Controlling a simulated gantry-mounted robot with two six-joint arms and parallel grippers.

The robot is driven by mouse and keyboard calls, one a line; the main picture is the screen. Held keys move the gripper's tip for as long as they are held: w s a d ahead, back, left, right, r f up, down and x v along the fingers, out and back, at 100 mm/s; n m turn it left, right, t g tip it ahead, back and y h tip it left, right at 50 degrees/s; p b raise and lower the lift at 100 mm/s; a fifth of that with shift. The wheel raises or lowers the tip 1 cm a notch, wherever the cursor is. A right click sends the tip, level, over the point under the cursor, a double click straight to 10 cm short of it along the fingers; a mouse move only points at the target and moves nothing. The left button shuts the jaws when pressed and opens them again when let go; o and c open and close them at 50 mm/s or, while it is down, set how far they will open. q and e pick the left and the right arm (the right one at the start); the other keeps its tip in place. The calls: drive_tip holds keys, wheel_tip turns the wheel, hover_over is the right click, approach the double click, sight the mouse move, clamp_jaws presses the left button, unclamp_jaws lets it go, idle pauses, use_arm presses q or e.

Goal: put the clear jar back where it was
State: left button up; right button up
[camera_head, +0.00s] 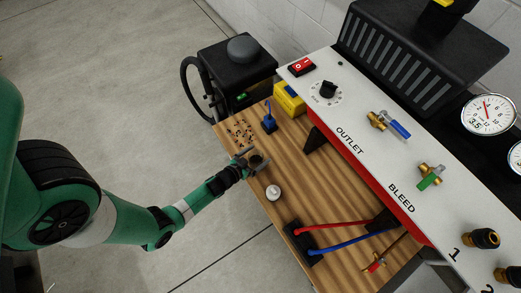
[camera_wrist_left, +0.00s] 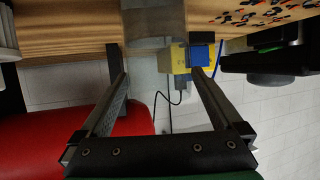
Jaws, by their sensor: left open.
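The clear jar (camera_head: 257,160) stands on the wooden bench near its left edge, looking dark inside from above. In the left wrist view, which shows the bench at the top, the jar (camera_wrist_left: 155,32) is a grey see-through shape beyond and between the fingers. My left gripper (camera_head: 251,160) is open, with its fingers on either side of the jar. In the wrist view the gripper (camera_wrist_left: 165,62) shows a gap between its fingers; I cannot tell whether either touches the glass. My right gripper is not in view.
A white round item (camera_head: 273,192) stands close to the jar. Small scattered pieces (camera_head: 240,133), a blue tool (camera_head: 269,118) and a yellow box (camera_head: 289,100) lie beyond. The red-sided panel (camera_head: 365,150) borders the bench at right.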

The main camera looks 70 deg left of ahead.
use_arm(q)
drive_tip(key=p+v, duration=0.4)
drive_tip(key=v, duration=0.5)
drive_tip(key=shift+s+d+r, duration=0.15)
drive_tip(key=shift+s+r, duration=0.05)
drive_tip(key=shift+s, duration=0.1)
